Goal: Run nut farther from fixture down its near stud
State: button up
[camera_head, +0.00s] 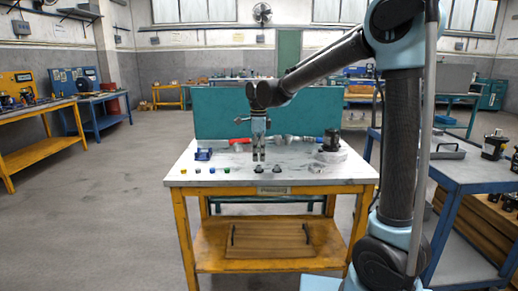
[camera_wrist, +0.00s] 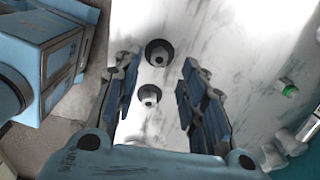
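My gripper (camera_head: 258,156) points down over the table, and its two fingers stand apart with nothing held. In the wrist view the open fingers (camera_wrist: 157,90) flank two small dark round pieces, each with a grey nut-like centre. One nut-like piece (camera_wrist: 158,53) lies farther up the picture, beyond the fingertips. The other nut-like piece (camera_wrist: 149,96) lies lower, between the fingers. I cannot tell the stud or threads apart from the nuts. In the head view small dark pieces (camera_head: 278,169) sit along the front of the table, too small to identify.
A black part (camera_head: 331,141) stands at right on a grey base. A blue cart (camera_head: 470,165) stands right.

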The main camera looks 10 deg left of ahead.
aim_at(259, 166)
jog(key=shift+f, duration=2.5)
grip_shut()
jog(key=shift+r, duration=3)
jog(key=shift+d, duration=0.1)
